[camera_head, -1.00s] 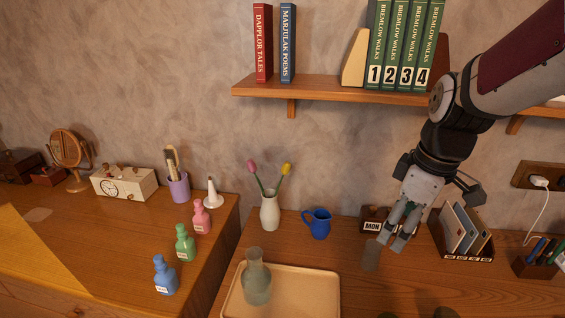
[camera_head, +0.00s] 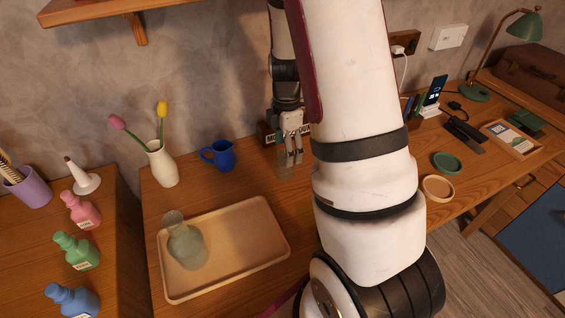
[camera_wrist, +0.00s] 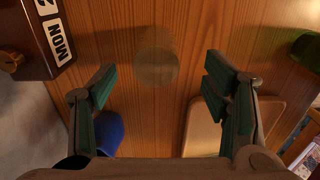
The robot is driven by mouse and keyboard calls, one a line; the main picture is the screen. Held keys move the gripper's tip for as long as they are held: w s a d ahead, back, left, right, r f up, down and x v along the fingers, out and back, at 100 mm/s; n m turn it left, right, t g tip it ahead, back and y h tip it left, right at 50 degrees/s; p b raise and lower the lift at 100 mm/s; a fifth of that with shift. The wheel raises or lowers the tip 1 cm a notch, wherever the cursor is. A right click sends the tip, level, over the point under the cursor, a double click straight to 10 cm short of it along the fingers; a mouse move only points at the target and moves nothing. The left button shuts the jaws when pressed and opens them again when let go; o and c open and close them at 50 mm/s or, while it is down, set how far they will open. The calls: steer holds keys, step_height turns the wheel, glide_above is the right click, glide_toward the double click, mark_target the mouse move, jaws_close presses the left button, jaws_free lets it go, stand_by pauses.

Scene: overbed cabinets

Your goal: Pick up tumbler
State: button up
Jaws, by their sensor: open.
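The tumbler (camera_head: 284,168) is a clear, faintly tinted glass standing on the wooden desk in front of the calendar block. It also shows in the wrist view (camera_wrist: 158,58), upper middle, ahead of and between the spread fingers. My gripper (camera_head: 292,157) is open and points down close beside the tumbler in the head view. In the wrist view, my gripper (camera_wrist: 160,75) has empty space between its green-padded fingers. I cannot tell whether a finger touches the glass.
A blue mug (camera_head: 219,156) and a white vase (camera_head: 161,165) with tulips stand left of the tumbler. A tray (camera_head: 262,213) holds a glass carafe (camera_head: 188,250). The calendar block (camera_wrist: 43,35) is close by. My arm covers much of the desk.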

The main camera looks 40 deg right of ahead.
steer(key=shift+w+f+b, duration=0.15)
steer(key=shift+f, duration=1.75)
steer(key=shift+w+f+b, duration=0.1)
steer(key=shift+f+b, duration=0.05)
steer(key=shift+f, duration=1.75)
steer(key=c, duration=1.3)
steer(key=shift+r, duration=0.15)
